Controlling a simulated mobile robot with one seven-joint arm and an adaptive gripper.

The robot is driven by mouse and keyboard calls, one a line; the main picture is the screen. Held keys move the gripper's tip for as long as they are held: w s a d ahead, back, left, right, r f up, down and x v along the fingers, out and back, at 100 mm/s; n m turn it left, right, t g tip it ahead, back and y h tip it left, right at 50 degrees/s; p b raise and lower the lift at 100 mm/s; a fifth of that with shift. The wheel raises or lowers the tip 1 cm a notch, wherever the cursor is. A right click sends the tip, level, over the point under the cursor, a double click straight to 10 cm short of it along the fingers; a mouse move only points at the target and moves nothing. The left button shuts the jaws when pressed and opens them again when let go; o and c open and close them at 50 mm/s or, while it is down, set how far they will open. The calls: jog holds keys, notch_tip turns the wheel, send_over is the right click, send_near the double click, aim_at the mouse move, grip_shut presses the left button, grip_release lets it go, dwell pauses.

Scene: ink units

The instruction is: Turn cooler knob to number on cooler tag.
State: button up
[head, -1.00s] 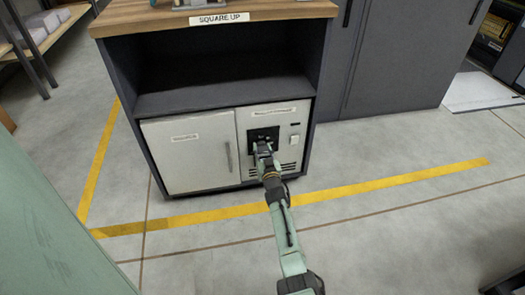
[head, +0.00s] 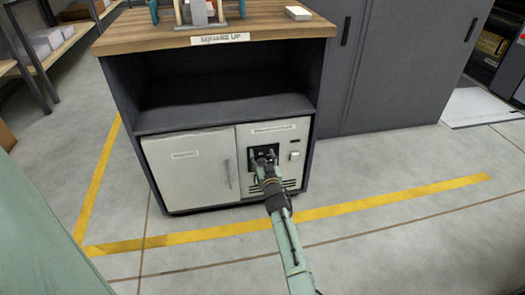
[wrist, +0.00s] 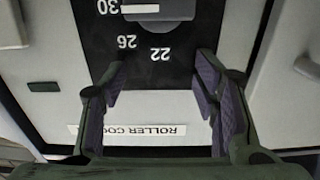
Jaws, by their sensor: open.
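The white cooler panel (head: 285,135) fills the right half of the cabinet's lower part. Its black dial plate (head: 262,152) is partly hidden by my gripper (head: 266,163). In the wrist view the dial plate (wrist: 92,35) shows the numbers 30, 26 and 22. An upside-down label (wrist: 130,130) starts "ROLLER COO". No number on a cooler tag is readable.
A white door (head: 185,168) with a handle is left of the panel. A light switch-like piece (head: 294,156) sits right of the dial. The open shelf (head: 225,110) above is empty. The worktop (head: 120,35) carries several items. Floor in front is clear.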

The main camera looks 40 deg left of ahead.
aim_at(261, 143)
jog(key=shift+r, duration=2.05)
jog(key=shift+s, duration=0.1)
